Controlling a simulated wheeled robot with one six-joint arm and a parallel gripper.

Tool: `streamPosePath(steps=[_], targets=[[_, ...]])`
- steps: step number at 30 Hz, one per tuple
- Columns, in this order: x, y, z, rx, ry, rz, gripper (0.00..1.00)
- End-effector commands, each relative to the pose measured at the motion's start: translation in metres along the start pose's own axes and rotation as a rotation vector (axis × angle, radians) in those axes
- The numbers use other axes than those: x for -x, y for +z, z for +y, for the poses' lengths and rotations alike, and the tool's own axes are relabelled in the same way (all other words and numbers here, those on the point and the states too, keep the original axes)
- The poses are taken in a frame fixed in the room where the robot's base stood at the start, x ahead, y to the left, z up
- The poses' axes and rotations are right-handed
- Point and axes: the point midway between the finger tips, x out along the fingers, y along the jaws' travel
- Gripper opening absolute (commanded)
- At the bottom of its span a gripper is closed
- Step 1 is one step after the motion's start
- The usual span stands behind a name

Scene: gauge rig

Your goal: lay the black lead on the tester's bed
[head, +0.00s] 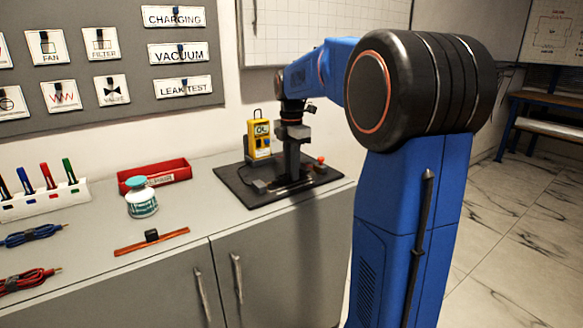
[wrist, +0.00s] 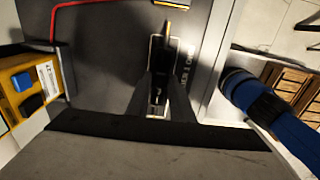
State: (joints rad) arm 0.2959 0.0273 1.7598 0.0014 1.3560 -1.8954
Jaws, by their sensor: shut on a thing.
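My gripper (head: 291,176) is low over the black mat on the counter, beside the yellow tester (head: 260,138). In the wrist view my gripper (wrist: 163,92) is shut on the black lead (wrist: 160,68), a slim dark probe with a brass tip. The lead points away from the jaws, over or on a pale narrow fixture, apparently the tester's bed (wrist: 152,52). Whether the lead touches it I cannot tell. The tester also shows at the left of the wrist view (wrist: 20,92), with a blue and a black button. The jaws hide part of the lead.
The black mat (head: 238,184) also bears a red-knobbed part (head: 319,163). Left of it are a red tray (head: 155,174), a jar (head: 142,203), an orange strip (head: 130,247), a blue lead (head: 32,236) and a red lead (head: 28,280). A red wire (wrist: 54,28) crosses the wrist view.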

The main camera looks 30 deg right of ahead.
Motion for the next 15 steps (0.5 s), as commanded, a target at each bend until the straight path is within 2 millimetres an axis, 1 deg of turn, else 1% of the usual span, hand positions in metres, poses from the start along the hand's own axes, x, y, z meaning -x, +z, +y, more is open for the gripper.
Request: streamPosePath(steps=[10, 11, 12, 13, 14, 15], targets=[[-0.0024, 0.0000, 0.0000, 0.000, 0.000, 0.000, 0.00], [-0.0024, 0.0000, 0.0000, 0.000, 0.000, 0.000, 0.23], [-0.0024, 0.0000, 0.0000, 0.000, 0.000, 0.000, 0.32], [-0.0024, 0.0000, 0.0000, 0.000, 0.000, 0.000, 0.40], [-0.0024, 0.0000, 0.0000, 0.000, 0.000, 0.000, 0.42], [-0.0024, 0.0000, 0.0000, 0.000, 0.000, 0.000, 0.42]])
